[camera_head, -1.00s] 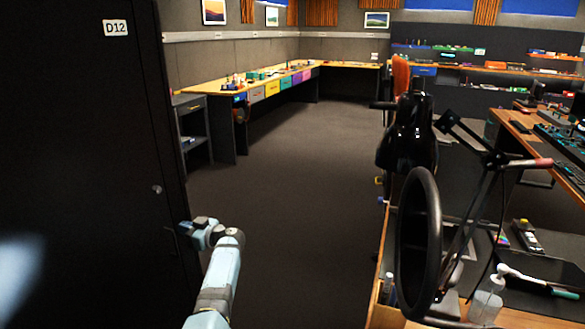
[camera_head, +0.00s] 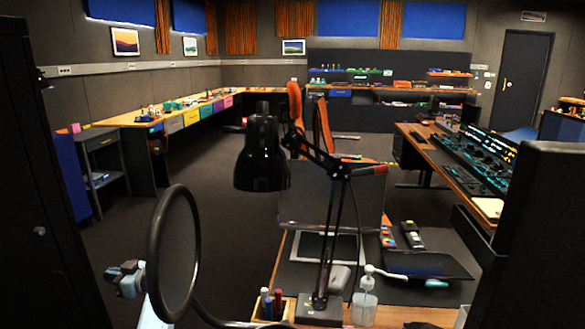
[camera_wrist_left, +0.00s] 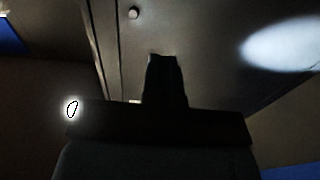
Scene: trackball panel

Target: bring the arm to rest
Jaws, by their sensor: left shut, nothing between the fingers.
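My left arm shows at the lower left of the head view, pale blue and partly hidden by a round black mesh disc (camera_head: 173,253). My left gripper (camera_head: 126,278) is just left of the disc, beside a dark cabinet, and holds nothing. In the left wrist view its shut fingers (camera_wrist_left: 166,80) stand out as a dark shape against a dim panel with a small round knob (camera_wrist_left: 133,12). My right gripper is not in view.
A desk with a black lamp (camera_head: 262,158), pen holder (camera_head: 271,304) and pump bottle (camera_head: 364,303) stands in front. The dark cabinet (camera_head: 40,190) rises at the left edge. A long bench (camera_head: 125,119) lines the back left. Open carpet (camera_head: 232,215) lies between.

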